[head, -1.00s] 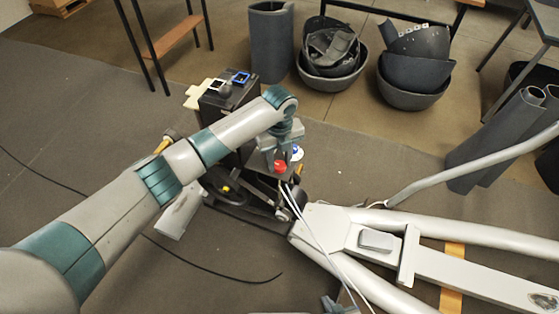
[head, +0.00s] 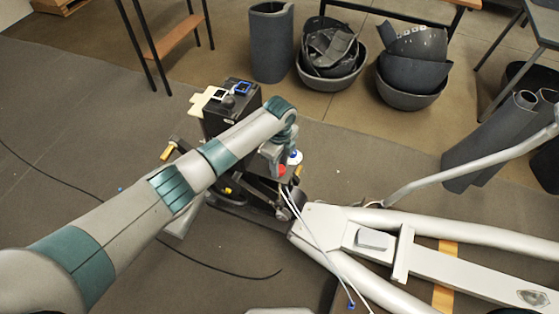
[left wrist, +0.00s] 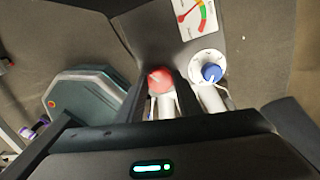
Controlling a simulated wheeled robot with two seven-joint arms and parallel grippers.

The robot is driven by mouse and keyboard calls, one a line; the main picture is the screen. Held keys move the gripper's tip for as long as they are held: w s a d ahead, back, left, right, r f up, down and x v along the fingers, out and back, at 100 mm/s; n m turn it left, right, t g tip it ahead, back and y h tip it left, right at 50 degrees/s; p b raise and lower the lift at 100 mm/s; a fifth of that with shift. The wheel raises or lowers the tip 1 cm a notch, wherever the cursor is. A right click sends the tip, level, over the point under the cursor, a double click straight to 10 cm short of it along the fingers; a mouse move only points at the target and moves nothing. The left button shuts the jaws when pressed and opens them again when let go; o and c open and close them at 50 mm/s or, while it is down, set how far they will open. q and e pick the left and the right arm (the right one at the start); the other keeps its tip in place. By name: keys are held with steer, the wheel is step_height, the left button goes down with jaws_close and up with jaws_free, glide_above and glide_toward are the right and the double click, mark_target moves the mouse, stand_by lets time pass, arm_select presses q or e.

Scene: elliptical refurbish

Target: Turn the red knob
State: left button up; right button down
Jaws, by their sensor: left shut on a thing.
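The red knob (head: 282,170) is on the dark upright machine (head: 232,112), left of centre in the head view. My left gripper (head: 279,158) comes over it from above and partly covers it. In the left wrist view the red knob (left wrist: 160,78) shows just beyond the dark gripper body, with a white hose-like part below it. My right gripper is not in view.
A red-to-green gauge label (left wrist: 196,17) is near the knobs. White cables (head: 312,232) run from the machine over a pale frame (head: 345,237) at right. Dark bowls of scrap (head: 330,72) and a dark cylinder (head: 271,42) stand behind. Floor at lower left is mostly clear.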

arm_select(q)
steer(key=n+p, duration=0.1)
steer(key=n, duration=0.2)
steer(key=shift+r+p, duration=0.2)
steer(key=shift+p, duration=0.2)
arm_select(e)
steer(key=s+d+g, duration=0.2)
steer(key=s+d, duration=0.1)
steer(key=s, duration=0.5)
arm_select(q)
steer(key=n+p, duration=0.3)
steer(key=n, duration=0.2)
steer(key=n+p, duration=0.3)
steer(key=n, duration=0.3)
steer(key=shift+n, duration=0.4)
steer(key=n+p, duration=0.2)
steer(key=n, duration=0.4)
steer(key=shift+f, duration=0.1)
steer(key=n+p, duration=0.1)
steer(key=n, duration=0.4)
steer(key=shift+n, duration=0.3)
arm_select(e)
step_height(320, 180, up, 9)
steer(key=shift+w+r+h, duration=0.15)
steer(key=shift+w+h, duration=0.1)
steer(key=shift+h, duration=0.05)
arm_select(q)
steer(key=o, duration=1)
steer(key=shift+f, duration=0.1)
steer(key=shift+o, duration=0.2)
